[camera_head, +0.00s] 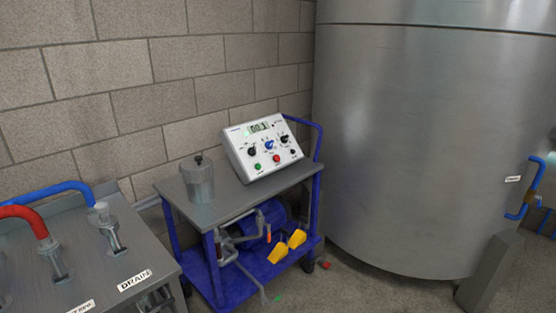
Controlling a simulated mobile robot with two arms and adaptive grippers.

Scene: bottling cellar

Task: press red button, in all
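A red button (277,159) sits on the front panel of a white control box (246,163). The box stands on the grey top of a blue cart (228,208) against the wall. Nothing covers the red button. Neither of my grippers shows in the head view.
A metal canister (198,181) stands left of the box on the cart. A large steel tank (415,140) rises close on the right. A metal bench (145,248) with red and blue hoses is at the left. Small red and green bits lie on the floor.

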